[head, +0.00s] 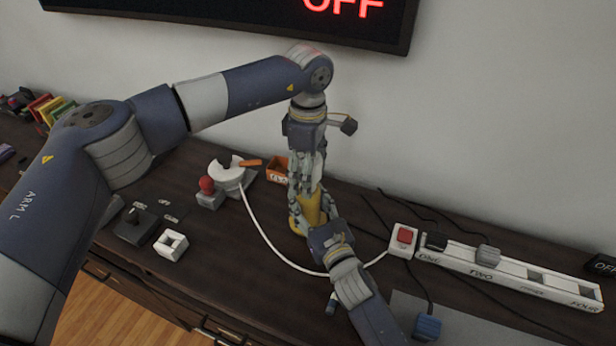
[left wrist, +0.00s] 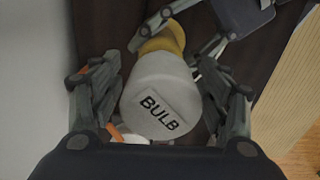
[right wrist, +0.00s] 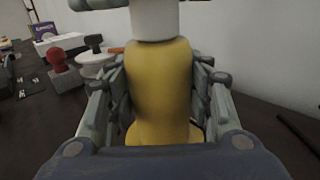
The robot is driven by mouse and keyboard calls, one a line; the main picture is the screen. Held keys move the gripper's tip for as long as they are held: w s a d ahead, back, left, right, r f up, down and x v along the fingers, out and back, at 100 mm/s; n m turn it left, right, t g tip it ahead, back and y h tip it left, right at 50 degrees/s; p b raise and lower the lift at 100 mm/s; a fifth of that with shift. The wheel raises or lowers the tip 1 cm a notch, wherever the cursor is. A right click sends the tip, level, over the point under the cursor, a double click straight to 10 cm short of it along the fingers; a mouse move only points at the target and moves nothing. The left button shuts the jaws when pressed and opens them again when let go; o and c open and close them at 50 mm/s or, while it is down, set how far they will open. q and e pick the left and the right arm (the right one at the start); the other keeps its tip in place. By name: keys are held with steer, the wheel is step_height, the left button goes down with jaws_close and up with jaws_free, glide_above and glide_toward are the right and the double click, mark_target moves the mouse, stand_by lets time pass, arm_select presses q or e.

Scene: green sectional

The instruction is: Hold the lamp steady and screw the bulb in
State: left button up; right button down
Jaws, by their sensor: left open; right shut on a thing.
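The yellow lamp (head: 313,208) stands upright on the dark desk. My right gripper (head: 311,213) is shut on its body; the right wrist view shows the lamp (right wrist: 160,92) between the fingers. The white bulb (left wrist: 160,98), marked BULB, is on top of the lamp; its lower part shows directly above the yellow body in the right wrist view (right wrist: 155,18). How deep it is seated I cannot tell. My left gripper (left wrist: 160,90) points down from above and is open, with its fingers on both sides of the bulb. In the head view the fingers mostly hide the bulb.
A white power strip (head: 510,277) with a red switch (head: 404,236) lies to the right. A white cable (head: 275,247) curves around the lamp's front. Left are a red-knobbed block (head: 207,188), a white round holder (head: 228,175) and a white square ring (head: 171,245). An orange box (head: 278,169) is behind.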

arm_select(q)
step_height(320, 180, up, 10)
steer(key=shift+r, duration=0.1)
arm_select(e)
steer(key=c, duration=0.7)
jaws_free()
steer(key=v, duration=1.2)
steer(key=shift+d, duration=0.1)
